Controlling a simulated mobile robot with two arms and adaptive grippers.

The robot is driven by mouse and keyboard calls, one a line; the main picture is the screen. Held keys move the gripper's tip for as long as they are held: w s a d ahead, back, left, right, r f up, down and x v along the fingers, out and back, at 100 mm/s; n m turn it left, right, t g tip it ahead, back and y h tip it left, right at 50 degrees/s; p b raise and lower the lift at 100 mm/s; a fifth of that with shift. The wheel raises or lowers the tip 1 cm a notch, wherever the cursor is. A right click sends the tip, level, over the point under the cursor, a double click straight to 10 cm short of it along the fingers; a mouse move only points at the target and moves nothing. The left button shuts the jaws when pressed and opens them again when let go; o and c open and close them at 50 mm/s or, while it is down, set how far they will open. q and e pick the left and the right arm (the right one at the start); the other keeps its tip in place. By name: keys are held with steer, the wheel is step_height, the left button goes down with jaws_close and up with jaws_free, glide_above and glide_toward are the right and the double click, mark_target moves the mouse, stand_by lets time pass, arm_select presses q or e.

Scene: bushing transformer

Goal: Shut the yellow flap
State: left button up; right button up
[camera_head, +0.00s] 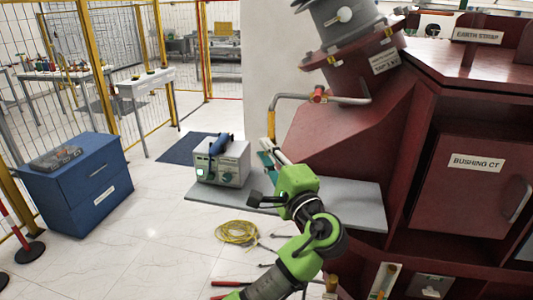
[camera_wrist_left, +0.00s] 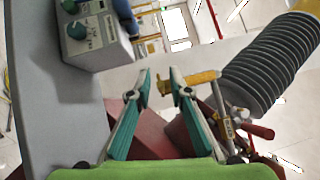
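The yellow flap (camera_head: 271,125) hangs below the left end of a bent pipe on the dark red transformer. In the left wrist view the yellow flap (camera_wrist_left: 196,79) shows as a narrow yellow piece just beyond the right fingertip. I cannot tell whether they touch. In the head view the left gripper (camera_head: 268,160) is partly hidden by my green wrist and lies below the flap. My right gripper is not in view.
A test box (camera_head: 222,163) with a blue item on top stands on a grey shelf (camera_head: 350,200), left of my gripper. A red-handled valve (camera_head: 318,94) sits on the pipe. A ribbed bushing (camera_wrist_left: 270,70) rises nearby. Yellow cable (camera_head: 237,232) lies on the floor.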

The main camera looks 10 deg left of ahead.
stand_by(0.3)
arm_select(q)
steer(key=v, duration=0.7)
steer(key=shift+s, duration=0.15)
steer(key=shift+d+f, duration=0.1)
steer(key=shift+f, duration=0.05)
